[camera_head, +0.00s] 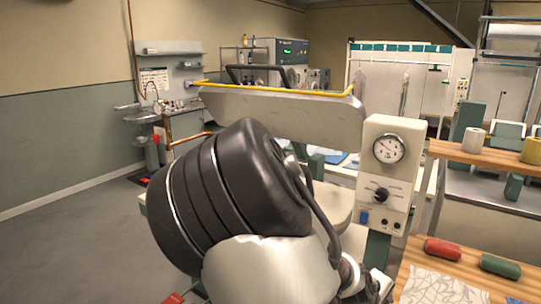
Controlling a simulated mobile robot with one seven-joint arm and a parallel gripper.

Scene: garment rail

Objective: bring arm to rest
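My arm's large black joint (225,195) and a pale link (270,272) below it fill the lower middle of the head camera view. The arm is folded close to the camera. My gripper does not show; whether it is open or shut cannot be seen.
A press with a grey upper plate (285,112), yellow bar (270,90) and gauge box (390,165) stands just behind my arm. At right, a wooden shelf (480,160) holds a white mug (474,140); red (443,250) and green (500,266) rolls lie below.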

